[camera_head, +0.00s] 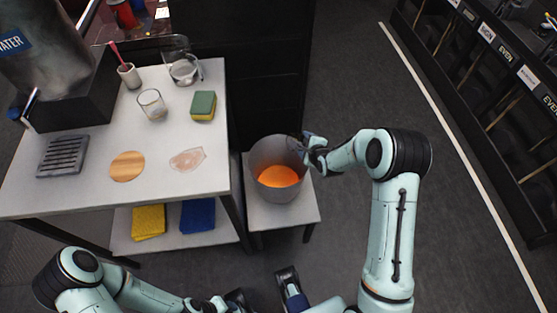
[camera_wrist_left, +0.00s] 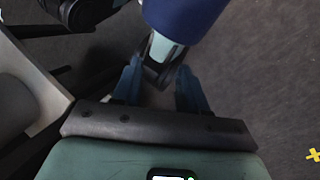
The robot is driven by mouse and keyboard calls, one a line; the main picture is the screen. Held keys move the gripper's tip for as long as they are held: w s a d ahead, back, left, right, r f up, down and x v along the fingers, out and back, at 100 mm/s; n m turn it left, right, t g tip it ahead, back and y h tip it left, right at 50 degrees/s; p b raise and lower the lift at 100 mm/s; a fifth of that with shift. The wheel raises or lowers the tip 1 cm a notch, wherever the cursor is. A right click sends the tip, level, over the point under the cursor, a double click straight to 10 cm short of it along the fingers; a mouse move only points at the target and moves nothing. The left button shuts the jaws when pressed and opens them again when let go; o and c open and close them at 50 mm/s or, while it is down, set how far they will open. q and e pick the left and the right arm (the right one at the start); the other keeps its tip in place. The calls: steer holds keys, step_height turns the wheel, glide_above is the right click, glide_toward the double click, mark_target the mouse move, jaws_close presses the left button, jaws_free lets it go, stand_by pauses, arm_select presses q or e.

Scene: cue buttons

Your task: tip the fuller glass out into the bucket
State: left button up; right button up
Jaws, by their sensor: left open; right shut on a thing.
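The bucket (camera_head: 262,192), grey with an orange inside bottom, stands on a low white stand. My right gripper (camera_head: 308,150) is at its upper right rim, shut, apparently on that rim; the fingers hide the contact. A clear short glass (camera_head: 151,104) stands upright on the white table. A wider clear glass vessel (camera_head: 182,68) stands behind it, to the right. How full each is cannot be told surely. My left gripper (camera_head: 236,298) is low at the bottom edge of the head view, away from the table. In the left wrist view it is open and empty (camera_wrist_left: 160,88).
The white table (camera_head: 95,200) holds a sponge (camera_head: 203,105), a wooden disc (camera_head: 127,166), a pale pink flat patch (camera_head: 187,159), a dark grooved rack (camera_head: 63,156) and a cup with a brush (camera_head: 129,75). The stand (camera_head: 262,216) has little free room. Shelves (camera_head: 490,80) line the right.

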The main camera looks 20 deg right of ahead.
steer(key=shift+d+f+m+y+b, duration=0.2)
steer(key=shift+m+y+b, duration=0.1)
steer(key=shift+y+b, duration=0.15)
steer(key=shift+a+f+m+y, duration=0.1)
steer(key=shift+f+m+y, duration=0.1)
steer(key=shift+m+y, duration=0.15)
steer(key=r+y+p, duration=0.1)
steer(key=p, duration=0.2)
steer(key=shift+m+p, duration=0.3)
steer(key=shift+m, duration=0.05)
steer(key=p, duration=0.2)
steer(key=d+y+p, duration=0.1)
steer(key=p, duration=0.1)
steer(key=shift+d+r+m, duration=0.15)
steer(key=shift+r+m, duration=0.1)
steer(key=shift+m, duration=0.15)
steer(key=shift+d+f+y+p, duration=0.1)
steer(key=shift+f+y+p, duration=0.25)
steer(key=shift+y+p, duration=0.1)
steer(key=shift+d+m, duration=0.25)
steer(key=shift+m, duration=0.05)
steer(key=shift+f+y+b, duration=0.25)
steer(key=shift+f+b, duration=0.05)
steer(key=shift+f, duration=0.1)
steer(key=shift+d+m+b, duration=0.3)
steer(key=shift+b, duration=0.15)
steer(key=shift+w+d+r+m+t+y+b, duration=0.15)
steer(key=shift+d+m+t+y+b, duration=0.75)
steer(key=shift+b, duration=2.3)
